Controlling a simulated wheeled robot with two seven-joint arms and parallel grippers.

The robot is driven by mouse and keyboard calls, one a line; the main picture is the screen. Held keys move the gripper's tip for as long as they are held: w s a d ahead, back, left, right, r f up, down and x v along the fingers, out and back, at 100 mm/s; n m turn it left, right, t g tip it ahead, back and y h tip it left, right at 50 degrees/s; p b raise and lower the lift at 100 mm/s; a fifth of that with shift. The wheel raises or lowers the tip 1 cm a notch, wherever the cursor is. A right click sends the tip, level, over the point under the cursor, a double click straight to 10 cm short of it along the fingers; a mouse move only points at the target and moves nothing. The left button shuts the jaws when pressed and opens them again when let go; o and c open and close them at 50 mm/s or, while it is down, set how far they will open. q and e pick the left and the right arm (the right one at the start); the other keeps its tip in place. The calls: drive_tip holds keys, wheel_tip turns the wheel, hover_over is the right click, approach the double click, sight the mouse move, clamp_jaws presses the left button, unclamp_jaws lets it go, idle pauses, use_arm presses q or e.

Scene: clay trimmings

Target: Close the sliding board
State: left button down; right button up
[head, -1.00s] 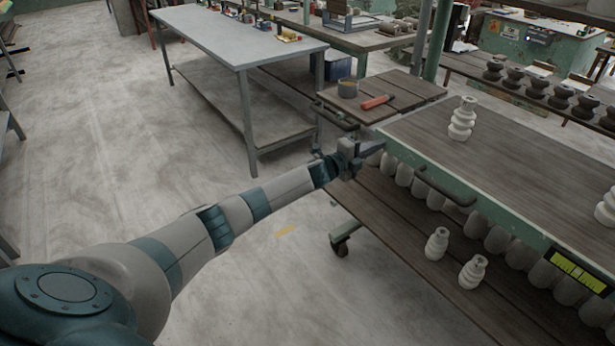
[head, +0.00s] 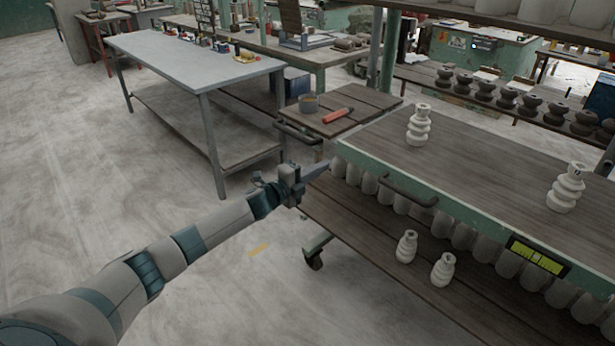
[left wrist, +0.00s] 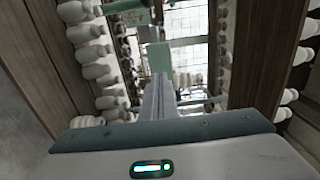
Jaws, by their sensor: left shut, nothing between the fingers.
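A long wooden board (head: 470,160) with a green front edge and a dark handle (head: 407,190) lies on top of the cart at right. A smaller plank board (head: 365,117) with its own handle (head: 299,134) is behind its left end; I cannot tell which one slides. My left gripper (head: 316,172) is shut and empty, just left of and below the long board's near left corner, apart from the handle. Its closed fingers (left wrist: 158,97) point away in the left wrist view, between rows of pale pots. My right gripper is not in view.
Pale ceramic pieces (head: 419,125) (head: 566,188) stand on the long board. Two more (head: 406,246) (head: 443,269) stand on the lower shelf (head: 370,240). A grey table (head: 190,60) stands behind; the floor at left is clear.

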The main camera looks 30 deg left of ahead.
use_arm(q)
drive_tip(key=shift+v, duration=2.55)
drive_tip(key=s+d+f+n+g+y, duration=0.1)
drive_tip(key=s+d+f+n+g, duration=0.2)
drive_tip(key=s+f, duration=0.65)
drive_tip(key=s+d+f+n+y, duration=0.2)
drive_tip(key=s+f+n, duration=0.25)
drive_tip(key=f, duration=0.95)
drive_tip(key=s+d+f+n+g+y, duration=0.1)
drive_tip(key=s+d+f+n+g, duration=0.15)
drive_tip(key=s+f+n, duration=0.65)
drive_tip(key=s+d+f+n+g, duration=0.1)
drive_tip(key=s+d+f+g, duration=0.1)
drive_tip(key=s+f, duration=0.5)
drive_tip(key=s+d+f+n+g, duration=0.1)
drive_tip(key=s+d+f+g, duration=0.1)
drive_tip(key=s+d+f, duration=0.2)
drive_tip(key=s+d+f+n+g+y, duration=0.1)
drive_tip(key=s+d+f, duration=0.3)
drive_tip(key=s+f, duration=0.6)
drive_tip(key=s+g+p, duration=0.1)
drive_tip(key=s, duration=0.6)
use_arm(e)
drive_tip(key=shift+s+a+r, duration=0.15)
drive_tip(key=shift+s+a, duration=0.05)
use_arm(q)
drive_tip(key=shift+w, duration=0.1)
